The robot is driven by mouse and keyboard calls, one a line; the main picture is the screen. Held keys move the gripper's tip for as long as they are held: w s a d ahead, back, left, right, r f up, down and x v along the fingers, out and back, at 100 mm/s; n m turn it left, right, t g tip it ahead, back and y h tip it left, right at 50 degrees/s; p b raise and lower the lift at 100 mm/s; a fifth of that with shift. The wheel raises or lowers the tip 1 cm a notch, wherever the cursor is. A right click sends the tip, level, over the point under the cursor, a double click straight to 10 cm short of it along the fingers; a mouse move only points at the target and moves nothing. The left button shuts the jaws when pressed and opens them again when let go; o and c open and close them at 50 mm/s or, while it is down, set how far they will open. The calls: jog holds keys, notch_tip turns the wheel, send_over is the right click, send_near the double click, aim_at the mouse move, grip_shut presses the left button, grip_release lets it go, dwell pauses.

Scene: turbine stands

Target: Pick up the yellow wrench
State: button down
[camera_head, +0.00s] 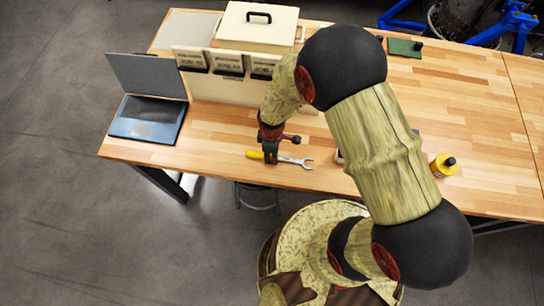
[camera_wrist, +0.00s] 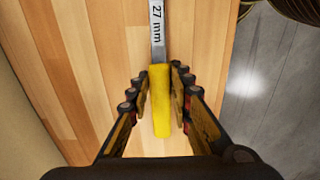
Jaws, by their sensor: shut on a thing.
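The yellow wrench (camera_head: 296,161) lies near the front edge of the wooden table, its yellow handle to the left and its silver open jaw to the right in the head view. In the wrist view its yellow handle (camera_wrist: 160,104) runs between my fingers, and the silver shank reads "27 mm". My gripper (camera_head: 270,155) points down over the handle at the table edge. In the wrist view my gripper (camera_wrist: 161,88) has its two fingers on both sides of the handle, shut on it. The wrench appears at or very near the table surface; any gap beneath it cannot be told.
A yellow bottle (camera_head: 443,166) stands to the right. A stool (camera_head: 257,196) is under the front edge.

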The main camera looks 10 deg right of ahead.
dwell(0.6)
jog(key=shift+w+r, duration=0.1)
jog(key=shift+r, duration=0.45)
notch_tip(320, 180, up, 2)
jog(key=shift+r, duration=0.1)
jog(key=s+d+r, duration=0.7)
jog(key=s+r, duration=0.2)
jog(key=s, duration=0.3)
jog(key=shift+d+r, duration=0.3)
jog(key=shift+r, duration=0.1)
jog(key=c, duration=2.2)
grip_release()
jog(key=c, duration=0.4)
